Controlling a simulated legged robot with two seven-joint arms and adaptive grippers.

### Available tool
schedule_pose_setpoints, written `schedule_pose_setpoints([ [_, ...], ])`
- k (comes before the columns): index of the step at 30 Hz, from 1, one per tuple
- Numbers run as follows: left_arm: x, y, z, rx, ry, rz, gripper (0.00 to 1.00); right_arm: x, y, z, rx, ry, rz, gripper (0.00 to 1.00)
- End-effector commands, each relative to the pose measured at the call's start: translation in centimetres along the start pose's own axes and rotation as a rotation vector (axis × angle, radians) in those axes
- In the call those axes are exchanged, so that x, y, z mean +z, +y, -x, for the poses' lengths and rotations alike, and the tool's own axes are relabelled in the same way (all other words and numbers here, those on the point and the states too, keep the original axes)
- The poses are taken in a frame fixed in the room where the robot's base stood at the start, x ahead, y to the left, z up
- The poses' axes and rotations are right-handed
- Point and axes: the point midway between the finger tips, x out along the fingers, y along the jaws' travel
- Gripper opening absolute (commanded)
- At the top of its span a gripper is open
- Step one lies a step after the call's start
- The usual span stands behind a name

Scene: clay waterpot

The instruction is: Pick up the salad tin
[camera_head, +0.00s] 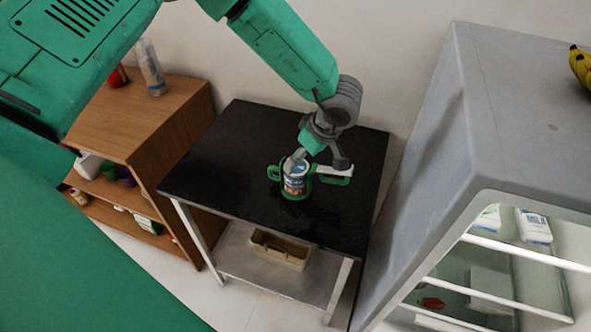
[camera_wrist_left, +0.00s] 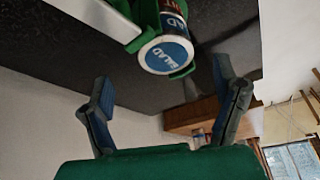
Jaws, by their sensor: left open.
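The salad tin (camera_head: 295,183) stands upright on the black table, with a blue and white top and a printed label. Green parts with handles show around and beside it; I cannot tell whether they touch it. In the left wrist view, the tin (camera_wrist_left: 166,54) shows its blue round end reading "SALAD", at the top middle. My left gripper (camera_head: 321,157) is just above and to the right of the tin in the head view. In the wrist view, the gripper's (camera_wrist_left: 165,98) two fingers are spread wide with nothing between them, and the tin is beyond. My right gripper is not in view.
A white-topped green object (camera_head: 333,171) lies right beside the tin. The black table (camera_head: 225,150) is otherwise clear. A beige basket (camera_head: 280,250) sits on its lower shelf. A wooden shelf unit (camera_head: 170,115) stands left, a grey fridge (camera_head: 500,120) right with bananas (camera_head: 580,68) on top.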

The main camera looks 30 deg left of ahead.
Motion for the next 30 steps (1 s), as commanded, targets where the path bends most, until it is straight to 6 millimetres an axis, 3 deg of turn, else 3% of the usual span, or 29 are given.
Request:
schedule_pose_setpoints([
  [8,-0.2,-0.4,-1.6,-0.001,0.002,-0.001,0.82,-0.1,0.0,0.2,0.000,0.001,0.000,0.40],
  [16,-0.8,-0.9,-5.5,-0.001,-0.001,0.000,0.82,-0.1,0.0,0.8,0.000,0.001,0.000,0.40],
  [23,-0.8,-0.8,-5.9,0.002,0.000,-0.001,0.82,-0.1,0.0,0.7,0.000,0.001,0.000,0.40],
  [24,-0.8,-0.8,-5.9,0.002,0.000,-0.001,0.79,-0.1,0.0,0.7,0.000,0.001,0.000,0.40],
  [29,-0.8,-0.8,-5.8,0.002,0.001,-0.001,0.22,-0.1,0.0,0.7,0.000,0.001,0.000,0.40],
  [30,-0.7,-0.8,-5.8,0.001,0.001,-0.001,0.21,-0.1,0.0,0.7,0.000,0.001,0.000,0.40],
])
